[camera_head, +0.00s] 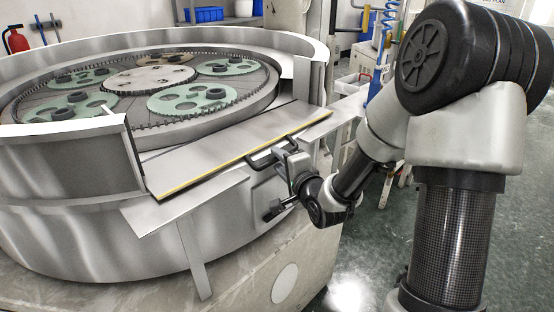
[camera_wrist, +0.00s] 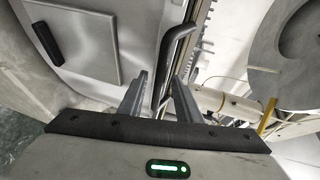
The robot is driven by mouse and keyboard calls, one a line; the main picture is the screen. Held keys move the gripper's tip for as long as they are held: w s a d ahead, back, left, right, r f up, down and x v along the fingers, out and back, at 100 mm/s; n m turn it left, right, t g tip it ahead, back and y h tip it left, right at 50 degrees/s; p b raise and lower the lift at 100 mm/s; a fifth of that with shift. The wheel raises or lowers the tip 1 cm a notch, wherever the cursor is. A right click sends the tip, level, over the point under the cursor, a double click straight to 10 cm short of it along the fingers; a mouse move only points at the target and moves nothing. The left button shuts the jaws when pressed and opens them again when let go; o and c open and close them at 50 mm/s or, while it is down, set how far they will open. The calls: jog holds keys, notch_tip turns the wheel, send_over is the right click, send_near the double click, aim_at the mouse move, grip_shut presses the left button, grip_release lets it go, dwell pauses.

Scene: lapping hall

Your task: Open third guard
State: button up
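The guard (camera_head: 215,152) is a flat grey metal panel with a yellow strip along its outer edge. It fills a gap in the round machine's wall and leans outward, nearly flat. A dark bar handle (camera_head: 262,157) sits near its yellow edge; it also shows in the wrist view (camera_wrist: 177,45). My gripper (camera_head: 285,158) is at this handle, outside the machine. In the wrist view my gripper (camera_wrist: 162,76) has its two fingers apart, with the handle's bar running between them. I see gaps beside the bar, with no clear grip on it.
The lapping machine's wall (camera_head: 70,165) stands on both sides of the guard. Inside are green carrier discs (camera_head: 192,101) and a toothed ring. A small square hatch (camera_wrist: 80,38) with a black pull lies beside the handle. Dark green floor (camera_head: 375,245) is open at right.

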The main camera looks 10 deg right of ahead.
grip_shut()
jog(key=shift+r, duration=0.1)
notch_tip(320, 180, up, 8)
jog(key=g+p, duration=0.2)
jog(key=p, duration=0.7)
jog(key=shift+w+a+n+h+p, duration=0.2)
jog(key=shift+w+n+h+p, duration=0.1)
jog(key=shift+n+h, duration=0.1)
